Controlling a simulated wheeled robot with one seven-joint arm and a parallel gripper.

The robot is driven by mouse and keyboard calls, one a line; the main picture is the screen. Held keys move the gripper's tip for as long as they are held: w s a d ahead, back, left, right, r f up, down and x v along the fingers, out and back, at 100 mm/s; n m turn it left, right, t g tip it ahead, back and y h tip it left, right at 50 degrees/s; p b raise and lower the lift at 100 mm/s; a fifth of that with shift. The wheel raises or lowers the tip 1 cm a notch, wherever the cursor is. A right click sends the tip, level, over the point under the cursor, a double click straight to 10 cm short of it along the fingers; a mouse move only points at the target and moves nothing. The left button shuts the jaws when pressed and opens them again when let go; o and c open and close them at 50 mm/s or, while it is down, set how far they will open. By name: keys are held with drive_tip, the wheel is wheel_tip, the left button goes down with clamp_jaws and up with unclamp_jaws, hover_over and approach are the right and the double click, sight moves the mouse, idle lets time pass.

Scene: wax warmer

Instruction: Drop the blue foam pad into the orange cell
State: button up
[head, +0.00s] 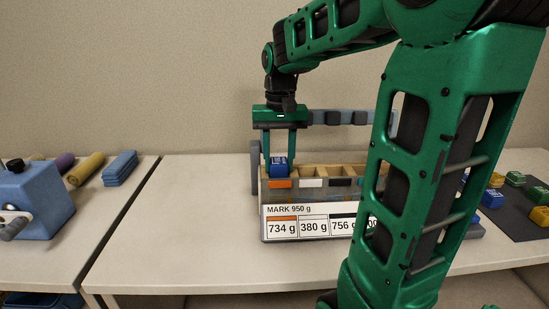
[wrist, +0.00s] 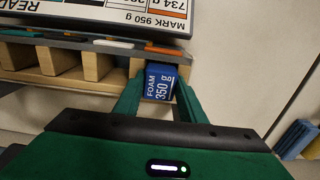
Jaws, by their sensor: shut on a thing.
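The blue foam pad (head: 280,166), a block marked FOAM 350 g, also shows in the wrist view (wrist: 159,83). My gripper (head: 279,155) points down and is shut on the pad, with one green finger on each side of it in the wrist view (wrist: 158,97). The pad is at the left end cell of the wooden rack, at the rim behind the orange tag (head: 281,183). The orange tag also shows just beyond the pad in the wrist view (wrist: 164,50). The cell's inside is hidden, so I cannot tell how deep the pad sits.
The rack's other cells (wrist: 97,62) run alongside, with a white tag (head: 312,182) and a dark one. A readout panel (head: 300,220) in front shows MARK 950 g, 734 g, 380 g and 756 g. Coloured blocks lie on a dark mat (head: 515,205) at right. My arm hides the rack's right end.

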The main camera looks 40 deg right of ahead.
sight(279, 160)
drive_tip(key=o, duration=1.1)
drive_tip(key=shift+o, duration=0.2)
drive_tip(key=shift+r, duration=0.1)
wheel_tip(279, 160, up, 10)
drive_tip(key=shift+r, duration=0.25)
drive_tip(key=shift+w, duration=0.1)
drive_tip(key=s+f, duration=0.6)
drive_tip(key=s, duration=0.1)
drive_tip(key=s+f, duration=1.3)
drive_tip(key=s, duration=0.1)
drive_tip(key=shift+a+f, duration=0.25)
drive_tip(key=shift+a, duration=0.1)
